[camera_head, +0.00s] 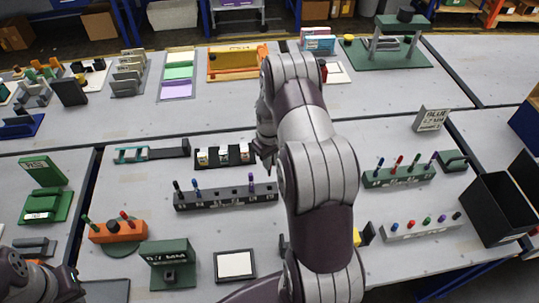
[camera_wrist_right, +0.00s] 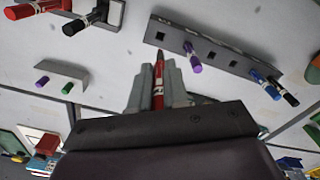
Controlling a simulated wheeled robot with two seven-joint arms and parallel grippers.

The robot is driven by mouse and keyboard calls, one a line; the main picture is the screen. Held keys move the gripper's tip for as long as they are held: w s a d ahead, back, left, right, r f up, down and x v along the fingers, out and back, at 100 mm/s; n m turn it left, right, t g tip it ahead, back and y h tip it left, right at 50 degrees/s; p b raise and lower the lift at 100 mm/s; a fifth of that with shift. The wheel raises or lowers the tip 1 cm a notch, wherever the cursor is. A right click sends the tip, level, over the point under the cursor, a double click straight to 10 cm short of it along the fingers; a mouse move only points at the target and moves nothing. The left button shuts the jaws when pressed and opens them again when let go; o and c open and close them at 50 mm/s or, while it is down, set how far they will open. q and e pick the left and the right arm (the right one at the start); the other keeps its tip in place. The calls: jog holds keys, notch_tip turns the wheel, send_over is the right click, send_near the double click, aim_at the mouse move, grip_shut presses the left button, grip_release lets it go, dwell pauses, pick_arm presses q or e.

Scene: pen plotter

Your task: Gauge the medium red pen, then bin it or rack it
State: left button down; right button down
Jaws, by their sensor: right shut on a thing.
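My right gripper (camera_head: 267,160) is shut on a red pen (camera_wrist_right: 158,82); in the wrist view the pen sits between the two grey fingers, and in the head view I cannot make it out. A long dark rack (camera_head: 215,199) lies just in front of the gripper, with black, blue and purple pens upright in it. It also shows in the wrist view (camera_wrist_right: 211,58), where some of its square holes are empty. A dark green block with a hole (camera_head: 168,265) stands at the front; its label is too small to read. Only part of my left arm shows, at lower left.
A black open bin (camera_head: 488,222) stands at the right edge. A green rack (camera_head: 398,178) and a grey rack (camera_head: 422,230) hold several pens. An orange block (camera_head: 117,232) with pens and a white pad (camera_head: 235,264) are at the front. The far table has free room.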

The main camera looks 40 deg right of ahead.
aim_at(270, 172)
jog(key=shift+s+a, duration=0.1)
jog(key=shift+a, duration=0.1)
jog(key=shift+d+f, duration=0.2)
jog(key=shift+w+d+f, duration=0.15)
jog(key=shift+w+f, duration=0.05)
jog(key=shift+f, duration=0.15)
jog(key=shift+f+b, duration=0.35)
jog(key=shift+b, duration=0.2)
jog(key=f+b, duration=0.1)
jog(key=f, duration=0.1)
jog(key=f+b, duration=0.1)
jog(key=shift+s+a+f+b, duration=0.1)
jog(key=shift+a+f+b, duration=0.1)
jog(key=shift+f+b, duration=0.2)
jog(key=shift+d+f, duration=0.1)
jog(key=shift+f, duration=0.2)
jog(key=shift+r, duration=0.15)
